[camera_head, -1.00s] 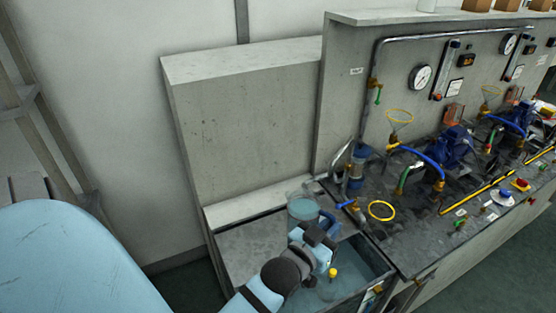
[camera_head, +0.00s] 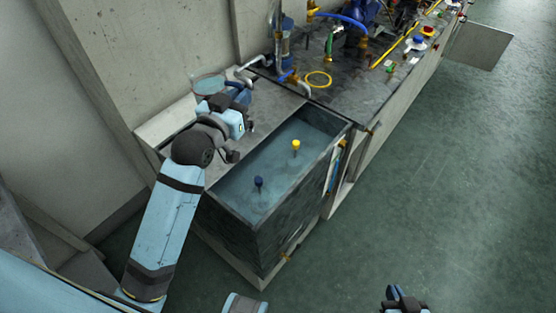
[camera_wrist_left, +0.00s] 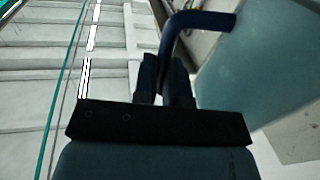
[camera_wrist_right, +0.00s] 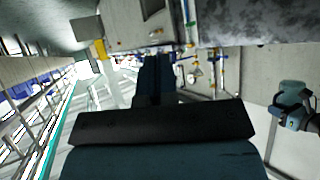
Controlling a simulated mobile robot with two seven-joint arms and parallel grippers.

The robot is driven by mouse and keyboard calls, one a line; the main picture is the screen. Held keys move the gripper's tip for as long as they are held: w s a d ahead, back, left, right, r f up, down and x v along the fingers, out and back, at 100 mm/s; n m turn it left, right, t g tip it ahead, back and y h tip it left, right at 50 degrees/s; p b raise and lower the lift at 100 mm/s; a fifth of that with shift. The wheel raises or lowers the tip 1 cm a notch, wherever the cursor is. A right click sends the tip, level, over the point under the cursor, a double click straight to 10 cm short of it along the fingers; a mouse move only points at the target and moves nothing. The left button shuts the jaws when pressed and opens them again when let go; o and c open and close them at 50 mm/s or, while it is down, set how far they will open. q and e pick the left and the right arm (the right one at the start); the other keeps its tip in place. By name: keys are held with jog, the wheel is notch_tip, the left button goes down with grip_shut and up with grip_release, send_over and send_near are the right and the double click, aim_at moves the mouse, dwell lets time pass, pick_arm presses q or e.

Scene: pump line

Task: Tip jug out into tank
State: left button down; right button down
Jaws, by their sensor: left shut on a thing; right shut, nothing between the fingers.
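The clear, blue-tinted jug (camera_head: 208,84) is at the back left of the tank, partly hidden by my gripper, and looks upright. My left gripper (camera_head: 238,98) is shut on its dark blue handle. In the left wrist view the fingers (camera_wrist_left: 167,75) grip the handle (camera_wrist_left: 195,20), with the jug's body (camera_wrist_left: 260,75) to the right. The open tank (camera_head: 252,238) has dark walls and holds bluish water, with one yellow and one blue knob in it. My right gripper (camera_head: 402,297) is shut and empty above the floor; its fingers (camera_wrist_right: 158,75) also show in the right wrist view.
A dark bench (camera_head: 345,92) with pumps, blue hoses and a yellow ring (camera_head: 318,79) adjoins the tank's far side. A grey ledge (camera_head: 262,115) lies behind the water, near the wall. The green floor (camera_head: 450,180) to the right is clear.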

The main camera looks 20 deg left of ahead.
pick_arm(q)
jog(key=s+d+f+m+g+h+b, duration=0.4)
jog(key=d+f+m+g+h, duration=0.3)
jog(key=g+h, duration=0.5)
jog(key=shift+s+d+f+m+h+b, duration=0.2)
jog(key=shift+d+m+h+b, duration=0.65)
jog(key=shift+d+m+h, duration=0.7)
jog(key=shift+d, duration=0.25)
jog(key=shift+w+a+r+n, duration=0.1)
jog(key=shift+n, duration=0.75)
